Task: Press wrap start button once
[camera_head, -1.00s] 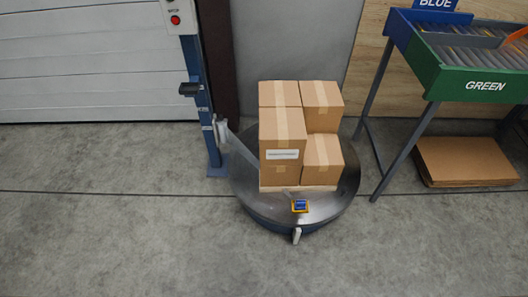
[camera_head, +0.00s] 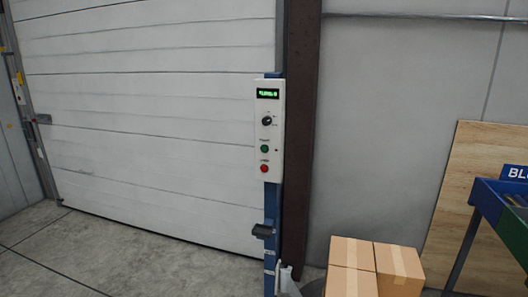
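A white control panel (camera_head: 270,128) is mounted on a blue post (camera_head: 271,218) in the middle of the view. From top to bottom it carries a green-lit display (camera_head: 268,93), a black rotary knob (camera_head: 267,121), a green button (camera_head: 264,149) and a red button (camera_head: 264,169). The small labels by the buttons are too blurred to read. Stacked cardboard boxes (camera_head: 398,262) stand right of the post at the bottom edge. Neither of my grippers shows in the head view.
A white sectional door (camera_head: 150,130) fills the left and centre behind the post. A dark brown column (camera_head: 301,140) stands just right of the post. A blue-marked conveyor rack (camera_head: 495,208) and a leaning wooden board (camera_head: 470,175) are at the right. Grey floor (camera_head: 110,255) is clear at lower left.

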